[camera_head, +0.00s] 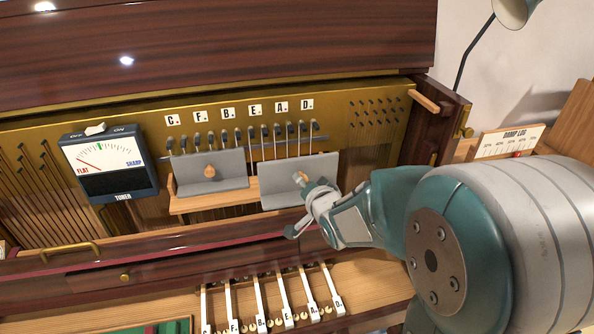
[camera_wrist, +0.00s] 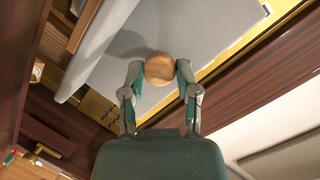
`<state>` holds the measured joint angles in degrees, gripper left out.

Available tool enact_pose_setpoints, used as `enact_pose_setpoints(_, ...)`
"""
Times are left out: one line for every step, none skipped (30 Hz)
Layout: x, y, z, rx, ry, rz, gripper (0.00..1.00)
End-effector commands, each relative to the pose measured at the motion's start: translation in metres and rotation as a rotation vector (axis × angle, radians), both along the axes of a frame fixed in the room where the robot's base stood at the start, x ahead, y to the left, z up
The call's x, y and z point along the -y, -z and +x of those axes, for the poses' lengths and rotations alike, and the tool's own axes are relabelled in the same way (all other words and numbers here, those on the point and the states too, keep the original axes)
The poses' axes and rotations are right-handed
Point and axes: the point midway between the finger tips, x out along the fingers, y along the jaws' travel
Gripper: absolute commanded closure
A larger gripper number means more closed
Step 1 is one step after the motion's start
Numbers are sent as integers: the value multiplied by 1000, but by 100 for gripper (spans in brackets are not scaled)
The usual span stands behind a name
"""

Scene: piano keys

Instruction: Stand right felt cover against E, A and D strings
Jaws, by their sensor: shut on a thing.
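The right felt cover (camera_head: 285,180) is a grey L-shaped panel with a wooden knob. It stands upright in front of the strings under the E, A and D labels (camera_head: 282,106), with its lower ledge facing out. My gripper (camera_head: 303,183) is at its right half, shut on the wooden knob. In the wrist view the round knob (camera_wrist: 159,69) sits between the two fingertips of my gripper (camera_wrist: 160,75), with the grey cover (camera_wrist: 190,35) behind it. Whether the cover touches the strings cannot be told.
The left grey felt cover (camera_head: 209,184) with its own knob stands on a wooden shelf (camera_head: 195,204). A tuner (camera_head: 112,165) is at the left. Labelled keys (camera_head: 258,300) lie below the fallboard. A lamp (camera_head: 511,12) and damp log (camera_head: 507,141) are at the right.

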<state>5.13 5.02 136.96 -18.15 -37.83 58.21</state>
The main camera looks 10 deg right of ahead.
Motion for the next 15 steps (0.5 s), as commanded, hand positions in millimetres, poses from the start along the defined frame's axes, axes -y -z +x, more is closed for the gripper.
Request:
enact_pose_setpoints(0,-1,3,1,0,0,100)
enact_pose_setpoints(0,-1,5,1,0,0,100)
enact_pose_setpoints(0,-1,7,1,0,1,100)
enact_pose_setpoints(1,-1,10,1,0,1,100)
enact_pose_setpoints(1,-1,12,1,0,1,100)
enact_pose_setpoints(1,-1,13,1,0,1,100)
enact_pose_setpoints(1,-1,15,1,0,1,100)
enact_pose_setpoints(1,-1,16,1,0,1,100)
enact_pose_setpoints(1,-1,17,2,0,1,100)
enact_pose_setpoints(1,-1,18,2,0,2,100)
enact_pose_setpoints(1,-1,19,2,0,2,100)
enact_pose_setpoints(1,0,19,2,0,2,100)
enact_pose_setpoints(0,0,20,1,0,1,100)
enact_pose_setpoints(0,0,21,1,0,1,100)
enact_pose_setpoints(0,1,23,1,0,1,100)
